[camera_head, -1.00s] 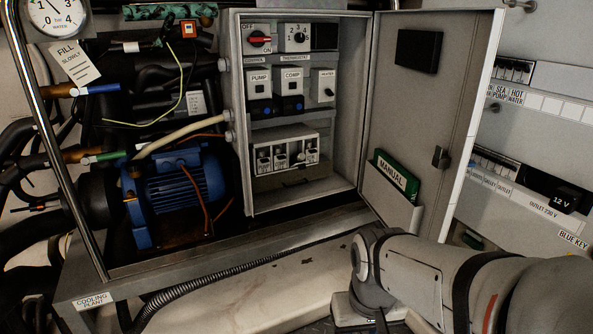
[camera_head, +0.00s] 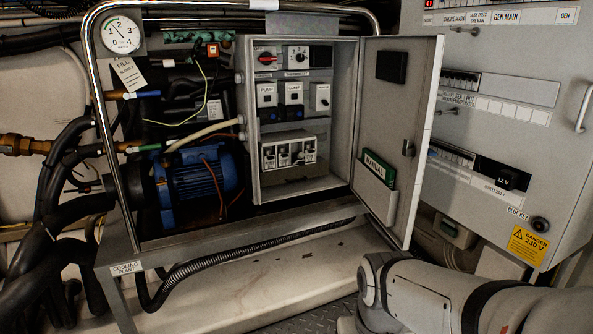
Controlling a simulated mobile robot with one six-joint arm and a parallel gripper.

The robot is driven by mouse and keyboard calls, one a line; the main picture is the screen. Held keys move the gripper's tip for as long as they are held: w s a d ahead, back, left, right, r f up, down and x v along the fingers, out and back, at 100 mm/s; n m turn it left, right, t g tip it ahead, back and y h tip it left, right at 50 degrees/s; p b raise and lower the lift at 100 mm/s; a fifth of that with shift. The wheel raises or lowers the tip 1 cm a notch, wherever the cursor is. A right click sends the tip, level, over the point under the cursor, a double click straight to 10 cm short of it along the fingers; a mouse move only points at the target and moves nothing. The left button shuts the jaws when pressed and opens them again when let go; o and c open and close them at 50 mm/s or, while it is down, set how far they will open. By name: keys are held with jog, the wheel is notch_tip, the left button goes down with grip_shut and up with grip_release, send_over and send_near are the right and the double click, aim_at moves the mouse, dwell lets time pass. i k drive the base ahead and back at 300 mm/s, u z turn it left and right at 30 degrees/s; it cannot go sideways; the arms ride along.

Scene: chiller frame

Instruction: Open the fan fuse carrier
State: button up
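The fuse block (camera_head: 288,139) is a pale unit low inside the open grey control box (camera_head: 349,60). It holds a row of small fuse carriers (camera_head: 284,154) with dark lower parts. Their labels are too small to read, so I cannot tell which is the fan's or whether any is open. My arm shows at the lower right, well below and to the right of the box. My gripper is not in view.
The box door (camera_head: 392,115) stands open to the right, with a green manual (camera_head: 379,168) in its pocket. A blue motor (camera_head: 200,182) and black hoses lie left. A steel tube frame (camera_head: 103,110) surrounds the plant. A larger electrical panel (camera_head: 510,130) stands right.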

aim_at(301, 162)
jog(key=u, duration=0.15)
jog(key=i, duration=0.9)
jog(key=z, duration=0.05)
